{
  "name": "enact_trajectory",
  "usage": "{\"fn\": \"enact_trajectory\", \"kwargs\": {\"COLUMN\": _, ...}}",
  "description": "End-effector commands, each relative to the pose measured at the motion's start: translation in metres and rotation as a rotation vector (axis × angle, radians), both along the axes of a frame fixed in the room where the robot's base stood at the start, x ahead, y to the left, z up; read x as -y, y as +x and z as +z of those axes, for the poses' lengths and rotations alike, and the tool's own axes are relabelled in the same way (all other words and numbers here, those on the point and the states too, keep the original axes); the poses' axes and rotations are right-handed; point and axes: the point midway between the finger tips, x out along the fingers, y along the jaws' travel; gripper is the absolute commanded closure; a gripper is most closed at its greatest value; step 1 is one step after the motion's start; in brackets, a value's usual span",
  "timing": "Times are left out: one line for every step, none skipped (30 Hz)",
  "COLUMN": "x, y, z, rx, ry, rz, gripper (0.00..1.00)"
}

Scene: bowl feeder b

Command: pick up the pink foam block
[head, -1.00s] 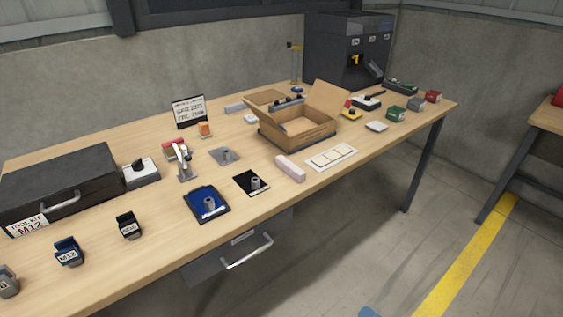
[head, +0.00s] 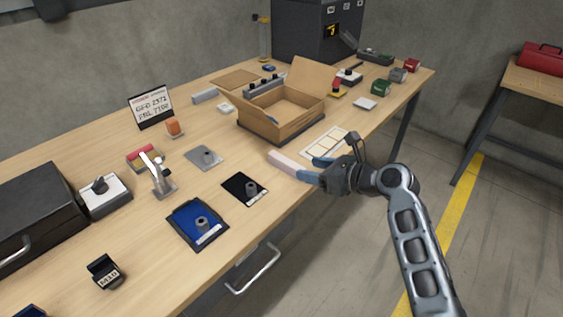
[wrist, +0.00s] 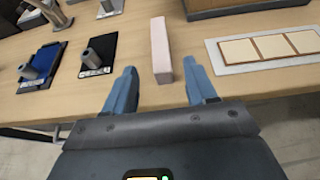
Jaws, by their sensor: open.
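The pink foam block (head: 289,163) is a pale pink bar lying on the wooden table near its front edge. In the wrist view the block (wrist: 160,52) stretches away from me, its near end in front of the gap between my fingers. My gripper (head: 316,169) is open, with blue fingers, and comes in from the table's front edge. In the wrist view my gripper (wrist: 160,85) has one finger to each side of the block's line, slightly short of or just at its near end. I cannot tell whether a finger touches it.
A white card with cream squares (head: 325,144) lies right of the block. A black mat with a grey post (head: 245,189) lies to its left, and a blue tray (head: 197,224) further left. An open cardboard box (head: 282,114) stands behind.

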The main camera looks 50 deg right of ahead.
Motion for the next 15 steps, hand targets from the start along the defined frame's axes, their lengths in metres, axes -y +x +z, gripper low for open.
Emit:
{"fn": "enact_trajectory", "kwargs": {"x": 0.0, "y": 0.006, "z": -0.002, "rx": 0.001, "ry": 0.0, "rz": 0.001, "gripper": 0.44}}
{"fn": "enact_trajectory", "kwargs": {"x": -0.001, "y": 0.009, "z": -0.004, "rx": 0.0, "ry": 0.0, "rz": 0.001, "gripper": 0.44}}
{"fn": "enact_trajectory", "kwargs": {"x": -0.001, "y": 0.012, "z": -0.005, "rx": 0.0, "ry": -0.001, "rz": 0.001, "gripper": 0.44}}
{"fn": "enact_trajectory", "kwargs": {"x": -0.001, "y": 0.015, "z": -0.006, "rx": 0.0, "ry": -0.001, "rz": 0.001, "gripper": 0.44}}
{"fn": "enact_trajectory", "kwargs": {"x": -0.001, "y": 0.018, "z": -0.008, "rx": -0.001, "ry": -0.002, "rz": 0.002, "gripper": 0.44}}
{"fn": "enact_trajectory", "kwargs": {"x": -0.001, "y": 0.021, "z": -0.009, "rx": 0.0, "ry": -0.001, "rz": 0.002, "gripper": 0.44}}
{"fn": "enact_trajectory", "kwargs": {"x": -0.001, "y": 0.024, "z": -0.01, "rx": 0.0, "ry": -0.003, "rz": 0.001, "gripper": 0.44}}
{"fn": "enact_trajectory", "kwargs": {"x": -0.001, "y": 0.027, "z": -0.012, "rx": 0.0, "ry": -0.003, "rz": 0.001, "gripper": 0.44}}
{"fn": "enact_trajectory", "kwargs": {"x": -0.002, "y": 0.032, "z": -0.015, "rx": -0.001, "ry": -0.002, "rz": 0.002, "gripper": 0.44}}
{"fn": "enact_trajectory", "kwargs": {"x": -0.002, "y": 0.036, "z": -0.017, "rx": -0.001, "ry": -0.002, "rz": 0.002, "gripper": 0.44}}
{"fn": "enact_trajectory", "kwargs": {"x": -0.001, "y": 0.04, "z": -0.019, "rx": -0.001, "ry": -0.002, "rz": 0.002, "gripper": 0.44}}
{"fn": "enact_trajectory", "kwargs": {"x": -0.001, "y": 0.045, "z": -0.022, "rx": 0.0, "ry": -0.003, "rz": 0.001, "gripper": 0.44}}
{"fn": "enact_trajectory", "kwargs": {"x": -0.001, "y": 0.049, "z": -0.024, "rx": -0.001, "ry": -0.002, "rz": 0.002, "gripper": 0.44}}
{"fn": "enact_trajectory", "kwargs": {"x": -0.002, "y": 0.053, "z": -0.025, "rx": -0.001, "ry": -0.004, "rz": 0.002, "gripper": 0.44}}
{"fn": "enact_trajectory", "kwargs": {"x": -0.002, "y": 0.057, "z": -0.027, "rx": 0.0, "ry": -0.004, "rz": 0.002, "gripper": 0.44}}
